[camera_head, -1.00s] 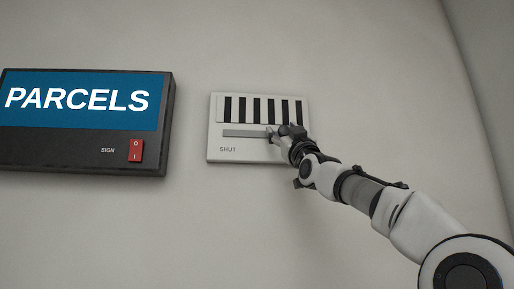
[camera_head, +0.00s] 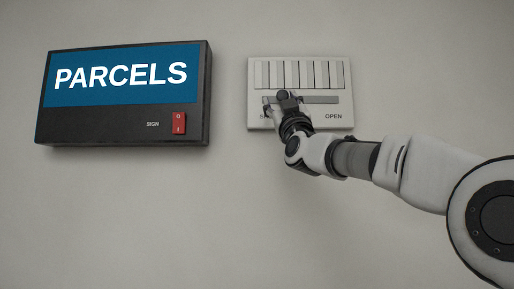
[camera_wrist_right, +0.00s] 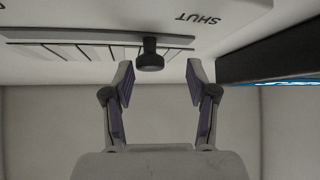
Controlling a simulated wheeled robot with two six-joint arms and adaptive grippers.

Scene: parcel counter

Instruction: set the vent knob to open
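The vent panel (camera_head: 343,110) is on the wall, with pale slats (camera_head: 308,74) and a grey slot (camera_head: 325,99) below them. OPEN is printed at its right; the SHUT label is mostly covered by my arm. In the right wrist view, upside down, the black vent knob (camera_wrist_right: 150,56) stands in the slot near its SHUT end. My right gripper (camera_head: 280,101) is at the left part of the slot. The right wrist view shows its fingers (camera_wrist_right: 159,72) spread, with the knob just ahead in the gap and no clear contact. My left gripper is not in view.
A black sign box (camera_head: 120,126) reading PARCELS, with a red rocker switch (camera_head: 179,123), is on the wall left of the vent. A gap of bare wall separates them. The wall below is clear.

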